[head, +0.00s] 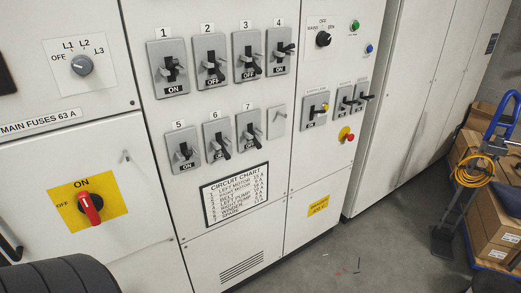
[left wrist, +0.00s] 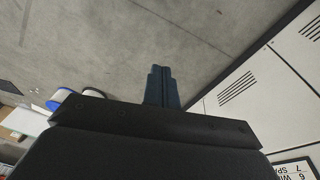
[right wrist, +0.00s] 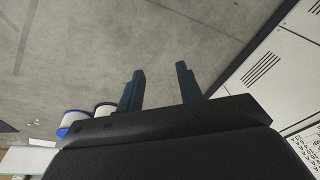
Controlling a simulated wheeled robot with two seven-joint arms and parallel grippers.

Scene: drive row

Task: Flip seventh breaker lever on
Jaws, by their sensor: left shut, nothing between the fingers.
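The seventh breaker (head: 248,132) is a grey plate with a dark lever in the lower row of the white cabinet, under the label 7. Its lever (head: 253,146) seems to point down; the lettering behind it is too small to read. Neither gripper shows in the head view. In the left wrist view my left gripper (left wrist: 162,72) is shut and empty, with bare floor beyond its fingers. In the right wrist view my right gripper (right wrist: 160,75) is open and empty, also over floor. Both are apart from the breaker.
Breaker six (head: 216,139) stands left of seven, and a small blank plate (head: 277,121) right of it. Breaker three (head: 248,56) is above. The circuit chart (head: 235,194) is below. A hand truck (head: 480,170) and boxes (head: 490,225) stand at the right. The floor before the cabinet is largely clear.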

